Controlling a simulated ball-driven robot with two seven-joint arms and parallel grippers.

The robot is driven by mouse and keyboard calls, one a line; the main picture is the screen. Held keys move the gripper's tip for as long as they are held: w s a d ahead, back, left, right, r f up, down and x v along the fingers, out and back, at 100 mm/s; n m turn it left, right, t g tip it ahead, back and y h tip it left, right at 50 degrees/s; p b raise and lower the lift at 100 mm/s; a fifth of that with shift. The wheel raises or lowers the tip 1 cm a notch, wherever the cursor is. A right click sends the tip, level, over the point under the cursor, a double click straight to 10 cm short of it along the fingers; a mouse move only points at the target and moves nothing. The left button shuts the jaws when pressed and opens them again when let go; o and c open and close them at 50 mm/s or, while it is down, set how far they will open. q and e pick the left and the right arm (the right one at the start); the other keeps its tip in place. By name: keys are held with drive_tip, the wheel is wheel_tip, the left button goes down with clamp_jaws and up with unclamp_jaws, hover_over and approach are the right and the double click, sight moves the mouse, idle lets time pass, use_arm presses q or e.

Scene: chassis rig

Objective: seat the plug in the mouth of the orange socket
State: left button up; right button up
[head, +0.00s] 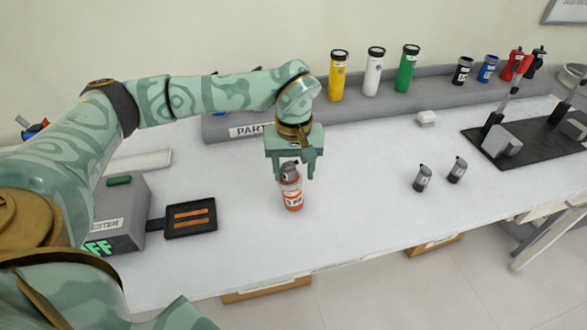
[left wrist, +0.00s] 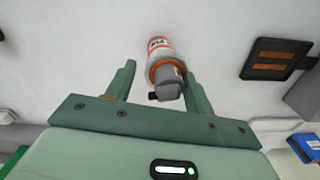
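The orange socket (head: 293,200), a short orange cylinder with a white label, stands upright on the white table below my left gripper. It also shows in the left wrist view (left wrist: 159,46). The grey plug (head: 290,171) is at the socket's top, with the orange rim around its lower end in the left wrist view (left wrist: 168,82). How deep it sits is hidden. My left gripper (head: 295,178) points down with its fingers on either side of the plug. My right gripper is not in view.
A grey tester box (head: 122,212) and a black pad with two copper strips (head: 190,218) are at left. Two small grey cylinders (head: 422,179) (head: 457,170) stand at right. A grey shelf (head: 435,93) with coloured cylinders runs along the back. A black mat (head: 535,140) holds a fixture.

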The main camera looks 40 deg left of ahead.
sight(294, 168)
use_arm(q)
wheel_tip(294, 168, up, 12)
drive_tip(key=p, duration=0.3)
drive_tip(key=shift+w+f, duration=0.15)
drive_tip(key=shift+f, duration=0.05)
drive_tip(key=shift+f, duration=0.1)
